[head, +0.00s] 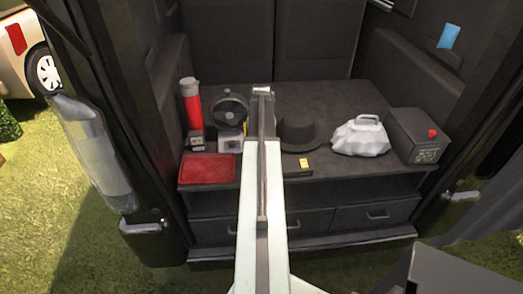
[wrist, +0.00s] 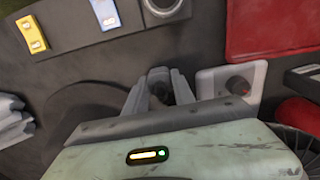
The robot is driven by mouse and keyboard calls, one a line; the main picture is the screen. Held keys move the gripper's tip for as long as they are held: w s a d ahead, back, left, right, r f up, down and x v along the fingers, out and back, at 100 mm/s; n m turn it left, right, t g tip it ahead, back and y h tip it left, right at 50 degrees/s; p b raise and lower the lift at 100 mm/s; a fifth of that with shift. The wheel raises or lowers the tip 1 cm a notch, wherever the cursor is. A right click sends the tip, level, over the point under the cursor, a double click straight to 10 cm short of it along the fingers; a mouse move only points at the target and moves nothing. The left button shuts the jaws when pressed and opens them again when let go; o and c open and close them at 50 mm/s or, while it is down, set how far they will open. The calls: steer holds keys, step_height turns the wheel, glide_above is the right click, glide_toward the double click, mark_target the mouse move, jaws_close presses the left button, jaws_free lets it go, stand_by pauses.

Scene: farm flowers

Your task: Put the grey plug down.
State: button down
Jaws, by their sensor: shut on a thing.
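My gripper (wrist: 162,92) is shut on a small dark grey piece, the grey plug (wrist: 159,80), which shows between the two fingers in the wrist view. Only its top part shows; the fingers and wrist hide the rest. In the head view my gripper (head: 262,91) is at the end of the outstretched arm, over the dark shelf (head: 335,90) in the back of the vehicle. The plug is hidden there. I cannot tell whether it touches the shelf.
A grey box with a red knob (wrist: 232,84) is close beside my gripper. A dark hat (head: 300,132) is on the other side. A fan (head: 229,108), red flask (head: 191,102), red tray (head: 207,169), white bag (head: 361,137) and black box (head: 418,135) stand around.

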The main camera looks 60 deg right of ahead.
steer(key=shift+f+b, duration=1.2)
steer(key=shift+f, duration=0.6)
steer(key=c, duration=1.1)
jaws_free()
steer(key=shift+o, duration=0.2)
steer(key=shift+r, duration=0.1)
step_height(320, 180, up, 13)
steer(key=p, duration=1.3)
steer(key=shift+r, duration=0.15)
steer(key=shift+s, duration=0.15)
